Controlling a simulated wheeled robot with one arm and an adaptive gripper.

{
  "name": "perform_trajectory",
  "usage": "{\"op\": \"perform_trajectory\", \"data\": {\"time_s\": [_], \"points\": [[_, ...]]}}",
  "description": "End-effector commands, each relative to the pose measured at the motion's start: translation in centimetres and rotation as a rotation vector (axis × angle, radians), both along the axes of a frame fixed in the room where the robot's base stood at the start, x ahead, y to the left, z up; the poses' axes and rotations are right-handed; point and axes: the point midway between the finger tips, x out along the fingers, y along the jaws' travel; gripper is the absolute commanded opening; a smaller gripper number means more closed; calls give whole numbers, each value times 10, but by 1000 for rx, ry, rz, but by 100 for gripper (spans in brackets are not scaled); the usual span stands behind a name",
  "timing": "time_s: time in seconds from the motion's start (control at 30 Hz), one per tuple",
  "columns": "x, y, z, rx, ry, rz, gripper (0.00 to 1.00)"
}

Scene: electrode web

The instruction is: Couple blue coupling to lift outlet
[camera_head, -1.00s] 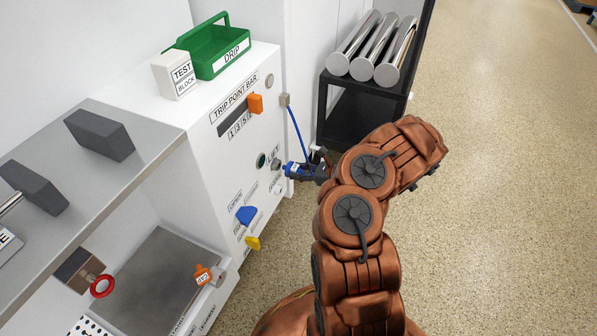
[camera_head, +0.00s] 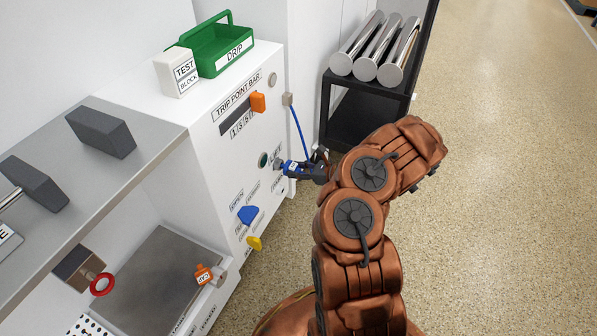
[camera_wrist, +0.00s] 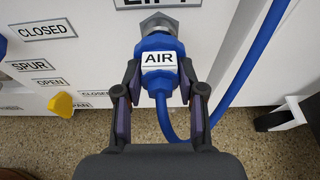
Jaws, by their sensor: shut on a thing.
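The blue coupling (camera_head: 291,168) carries a white AIR label and has a blue hose. In the wrist view the coupling (camera_wrist: 159,62) is between the two fingers of my gripper (camera_wrist: 160,95), which is shut on it. The lift outlet (camera_wrist: 158,24) is a grey hex metal fitting below a partly cut-off LIFT label. The coupling's front lines up with the outlet and appears to touch it; whether it is fully seated I cannot tell. In the head view my gripper (camera_head: 309,170) is at the white panel, with the outlet (camera_head: 278,163) partly hidden.
A dark green round port (camera_head: 263,160) is just left of the outlet. Below are a blue handle (camera_head: 247,214) and a yellow handle (camera_head: 254,243). A black rack (camera_head: 350,110) with metal cylinders stands behind.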

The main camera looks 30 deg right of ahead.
Motion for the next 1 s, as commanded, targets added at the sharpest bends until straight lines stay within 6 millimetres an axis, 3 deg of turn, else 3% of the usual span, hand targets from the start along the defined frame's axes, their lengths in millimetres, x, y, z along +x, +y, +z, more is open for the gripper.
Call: {"op": "perform_trajectory", "data": {"time_s": [0.87, 0.9, 1.0], "points": [[15, 9, -1, 0, 1, -1, 0], [15, 9, 0, 0, 1, -1, 41], [15, 9, 0, 0, 1, -1, 51]]}}
